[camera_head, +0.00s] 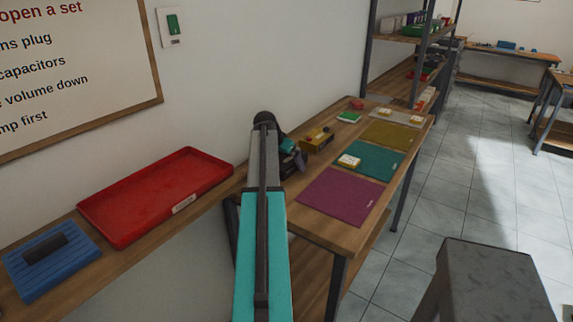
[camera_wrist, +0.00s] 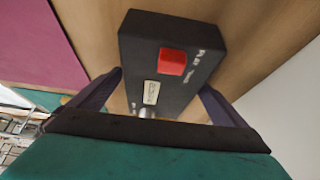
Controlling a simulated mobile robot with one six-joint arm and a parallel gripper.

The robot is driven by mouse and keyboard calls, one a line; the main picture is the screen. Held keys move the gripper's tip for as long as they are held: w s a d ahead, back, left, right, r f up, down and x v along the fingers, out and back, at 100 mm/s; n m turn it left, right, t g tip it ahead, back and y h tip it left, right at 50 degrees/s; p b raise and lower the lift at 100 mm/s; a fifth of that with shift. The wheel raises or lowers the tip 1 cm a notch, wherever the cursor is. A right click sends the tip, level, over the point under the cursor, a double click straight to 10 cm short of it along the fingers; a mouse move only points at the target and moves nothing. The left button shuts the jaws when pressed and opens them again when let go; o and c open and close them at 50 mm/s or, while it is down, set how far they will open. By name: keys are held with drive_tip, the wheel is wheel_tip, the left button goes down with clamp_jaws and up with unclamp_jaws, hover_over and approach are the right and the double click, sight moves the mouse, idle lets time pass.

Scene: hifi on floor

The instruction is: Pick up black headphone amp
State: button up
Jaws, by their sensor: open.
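A black box (camera_wrist: 150,45) with a red square button, a small pale label plate and white lettering shows in the wrist view. It looks like the headphone amp, but the lettering is too small to read surely. It lies over a wooden surface. My gripper (camera_wrist: 160,82) is open, with one dark finger on either side of the box's near part. I cannot tell whether the fingers touch it. In the head view my gripper (camera_head: 292,160) is at the table's wall side, and my arm mostly hides the box there.
Purple (camera_head: 338,197), teal (camera_head: 372,164) and yellow (camera_head: 391,135) mats lie on the wooden table. A yellow box (camera_head: 316,140) stands just beyond my gripper. A red tray (camera_head: 150,200) and blue holder (camera_head: 50,265) are left. A grey-topped stand (camera_head: 495,275) is at lower right.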

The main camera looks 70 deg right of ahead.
sight(286, 158)
idle(0.3)
drive_tip(key=c, duration=2)
drive_tip(key=shift+o, duration=0.2)
drive_tip(key=shift+r, duration=0.2)
drive_tip(key=shift+r+b, duration=1.1)
drive_tip(key=shift+r, duration=4)
